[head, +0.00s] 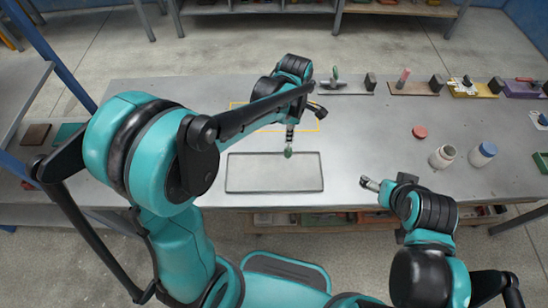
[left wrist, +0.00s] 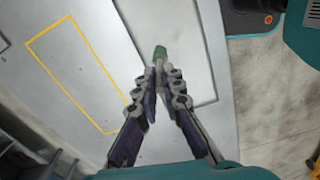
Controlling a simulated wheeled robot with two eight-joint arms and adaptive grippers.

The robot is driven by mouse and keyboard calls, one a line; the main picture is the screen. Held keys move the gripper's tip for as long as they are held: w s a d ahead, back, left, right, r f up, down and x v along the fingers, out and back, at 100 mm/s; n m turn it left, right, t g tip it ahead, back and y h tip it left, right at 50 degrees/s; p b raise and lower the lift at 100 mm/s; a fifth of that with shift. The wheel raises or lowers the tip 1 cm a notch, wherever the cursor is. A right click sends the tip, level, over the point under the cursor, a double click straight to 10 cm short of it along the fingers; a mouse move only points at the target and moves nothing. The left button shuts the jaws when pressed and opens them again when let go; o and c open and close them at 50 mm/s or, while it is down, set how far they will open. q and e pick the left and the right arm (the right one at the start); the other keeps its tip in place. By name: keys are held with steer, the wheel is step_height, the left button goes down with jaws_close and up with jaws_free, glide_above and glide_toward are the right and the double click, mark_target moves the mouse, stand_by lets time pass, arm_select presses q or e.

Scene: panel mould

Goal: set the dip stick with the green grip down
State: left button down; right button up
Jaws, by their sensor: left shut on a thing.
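My left gripper (head: 289,147) is shut on the green grip of the dip stick (head: 288,154), above the back edge of a shallow rectangular tray (head: 232,172). The left wrist view shows the green end (left wrist: 160,51) just beyond the closed fingertips (left wrist: 157,66). The rest of the stick is not visible, and I cannot tell whether it touches anything. My right gripper (head: 370,184) is low at the front right of the table, away from the tray; its fingers are too small to judge.
A yellow outline (head: 232,105) marks the table behind the tray. Boards with small tools line the back, including a brown one (head: 425,88) and a yellow one (head: 483,91). A red disc (head: 420,132), white jar (head: 441,157) and blue-lidded jar (head: 481,154) stand right. The table left of the tray is partly hidden by my arm.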

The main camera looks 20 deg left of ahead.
arm_select(q)
steer(key=s+a+f+b, duration=0.2)
steer(key=s+a+f, duration=0.1)
steer(key=f, duration=0.4)
steer(key=shift+s+a+f+b, duration=0.15)
steer(key=shift+s+a+b, duration=0.05)
steer(key=shift+a+b, duration=0.25)
steer(key=c, duration=1.7)
jaws_free()
steer(key=shift+f, duration=0.1)
